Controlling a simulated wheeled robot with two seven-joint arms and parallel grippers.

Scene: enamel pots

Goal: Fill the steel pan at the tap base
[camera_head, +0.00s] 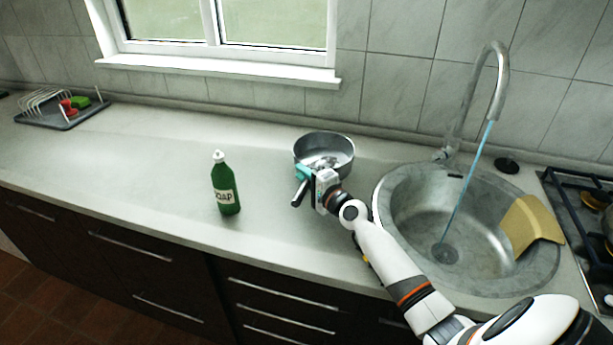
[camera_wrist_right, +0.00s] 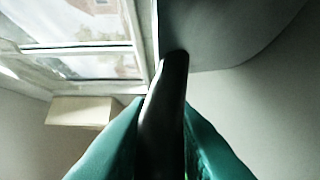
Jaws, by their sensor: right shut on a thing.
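The round steel pan (camera_head: 325,143) stands on the counter left of the sink, below the window's right end. My right gripper (camera_head: 302,178) is at its near side, shut on the pan's dark handle (camera_head: 300,193). In the right wrist view the green fingers (camera_wrist_right: 165,145) close on the dark handle (camera_wrist_right: 168,100), and part of the pan's wall (camera_wrist_right: 215,35) shows above. The tap (camera_head: 490,85) arches over the sink (camera_head: 465,225) with a blue stream of water (camera_head: 466,185) running to the drain. My left gripper is not in view.
A green soap bottle (camera_head: 226,188) stands upright left of the pan. A yellowish cloth or board (camera_head: 529,226) rests on the sink's right side. A gas hob (camera_head: 590,215) lies at the far right and a dish rack (camera_head: 55,108) at the far left.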

